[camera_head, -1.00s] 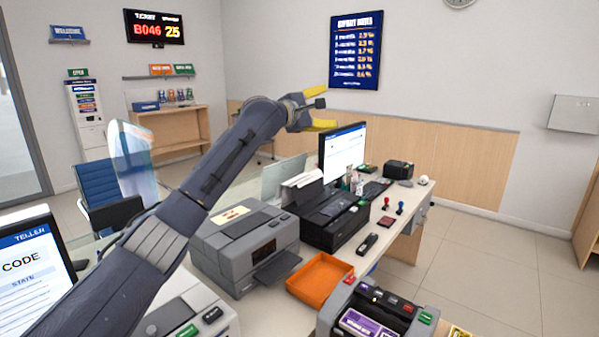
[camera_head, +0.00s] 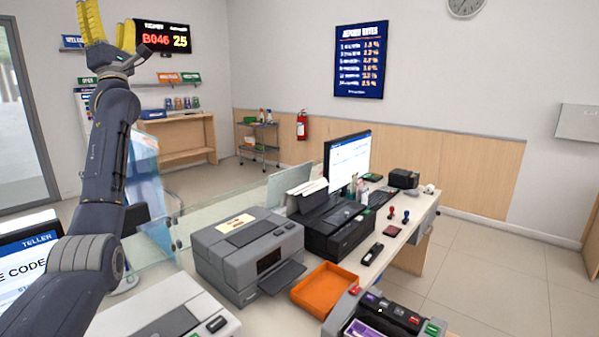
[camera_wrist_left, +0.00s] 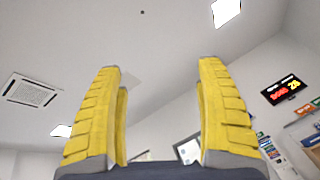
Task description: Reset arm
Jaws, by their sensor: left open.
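My left arm comes in from the left in the head view and is folded upward. My left gripper (camera_head: 108,32), with yellow fingers, points up near the top left corner, in front of the queue display. In the left wrist view the two yellow fingers of the gripper (camera_wrist_left: 160,100) stand wide apart with nothing between them. Behind them are the ceiling and upper walls. My right gripper is not in either view.
On the counter are a grey printer (camera_head: 245,250), an orange tray (camera_head: 325,289), a black printer (camera_head: 335,225), a monitor (camera_head: 347,160) and a cash machine (camera_head: 390,318). A glass partition (camera_head: 215,218) runs along the counter. The teller screen (camera_head: 28,262) stands at lower left.

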